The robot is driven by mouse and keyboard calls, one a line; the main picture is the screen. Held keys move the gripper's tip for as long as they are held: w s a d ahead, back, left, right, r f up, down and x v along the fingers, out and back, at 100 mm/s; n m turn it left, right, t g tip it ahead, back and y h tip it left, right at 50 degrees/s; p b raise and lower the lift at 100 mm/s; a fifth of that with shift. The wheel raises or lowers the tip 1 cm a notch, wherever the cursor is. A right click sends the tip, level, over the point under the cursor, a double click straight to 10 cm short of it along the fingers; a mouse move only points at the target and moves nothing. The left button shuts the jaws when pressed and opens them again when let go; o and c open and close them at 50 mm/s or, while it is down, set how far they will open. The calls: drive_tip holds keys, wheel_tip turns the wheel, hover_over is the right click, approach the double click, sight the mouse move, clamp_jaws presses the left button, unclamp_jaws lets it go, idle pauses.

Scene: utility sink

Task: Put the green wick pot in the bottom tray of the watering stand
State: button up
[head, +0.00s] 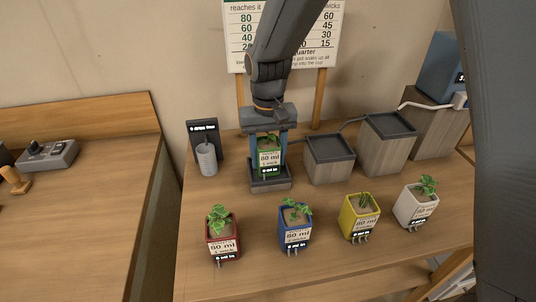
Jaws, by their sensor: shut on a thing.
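My gripper (268,142) is shut on the green wick pot (269,170), a small green pot with a plant and an "80 ml" label. The pot is upright, with a finger on each side. It is at the bottom tray (271,187), the lowest dark tray of the watering stand (383,150). The pot's lower part overlaps the tray in the head view. I cannot tell whether its base touches the tray floor. The stand's higher trays step up to the right on wooden blocks and look empty.
Red (223,240), blue (295,232), yellow (360,218) and white (415,208) pots stand in front. A grey cup (207,160) with a dark display is left of the tray. A sign (332,45) stands behind. A control box (48,154) sits on the left bench.

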drive_tip(key=o, duration=1.2)
drive_tip(key=shift+f, duration=0.1)
wheel_tip(320, 180, up, 12)
drive_tip(key=shift+r+b, duration=0.2)
drive_tip(key=shift+b, duration=1)
